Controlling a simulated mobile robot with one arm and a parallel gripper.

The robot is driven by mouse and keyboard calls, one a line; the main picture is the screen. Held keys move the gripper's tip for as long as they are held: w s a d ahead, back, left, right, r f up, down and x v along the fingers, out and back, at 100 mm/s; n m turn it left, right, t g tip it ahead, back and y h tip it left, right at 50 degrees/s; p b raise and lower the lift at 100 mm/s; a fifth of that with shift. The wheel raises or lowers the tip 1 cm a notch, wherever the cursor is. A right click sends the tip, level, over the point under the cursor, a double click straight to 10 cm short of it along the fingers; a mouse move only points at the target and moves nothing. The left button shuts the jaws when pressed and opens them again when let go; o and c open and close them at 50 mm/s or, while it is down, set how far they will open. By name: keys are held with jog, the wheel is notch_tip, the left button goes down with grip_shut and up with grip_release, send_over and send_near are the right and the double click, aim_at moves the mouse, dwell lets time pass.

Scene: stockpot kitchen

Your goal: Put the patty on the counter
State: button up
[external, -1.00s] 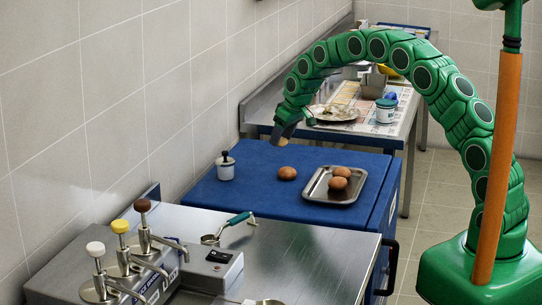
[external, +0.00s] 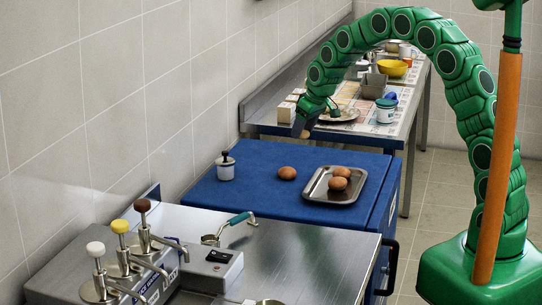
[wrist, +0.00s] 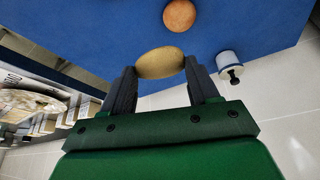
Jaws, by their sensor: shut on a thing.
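My gripper (external: 303,128) is above the far edge of the blue-topped counter (external: 247,190) in the external view. In the wrist view my gripper (wrist: 160,85) is shut on a tan, rounded patty (wrist: 160,62), held between the two dark fingertips. The patty is clear of the blue surface, and only a small bit of it (external: 305,134) shows in the external view. A steel counter (external: 305,255) stands in front of the blue one.
A brown round item (external: 287,173) lies on the blue top, between a small white jar (external: 226,169) and a steel tray (external: 320,195) with two similar items. A plate (external: 340,116) and tubs crowd the table behind. The blue top's near left is bare.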

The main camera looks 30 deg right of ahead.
jog(key=shift+s, duration=0.2)
jog(key=s+a+r+n+g, duration=0.1)
jog(key=s+a+n+g, duration=0.2)
jog(key=s+n, duration=0.95)
jog(key=s+a+r+n+g+y, duration=0.1)
jog(key=s+a+n+g, duration=0.2)
jog(key=s, duration=1.8)
jog(key=s+a+r+n+g, duration=0.15)
jog(key=s+a+n, duration=0.45)
jog(key=s, duration=1)
jog(key=n, duration=0.2)
send_over(310, 241)
jog(key=d, duration=0.1)
jog(key=shift+m, duration=0.25)
jog(key=shift+w+f, duration=0.2)
jog(key=shift+f, duration=2.35)
jog(key=shift+w+f, duration=0.15)
jog(key=shift+f, duration=2.35)
jog(key=shift+w+a+f, duration=0.1)
jog(key=shift+f, duration=1.55)
jog(key=shift+f, duration=0.1)
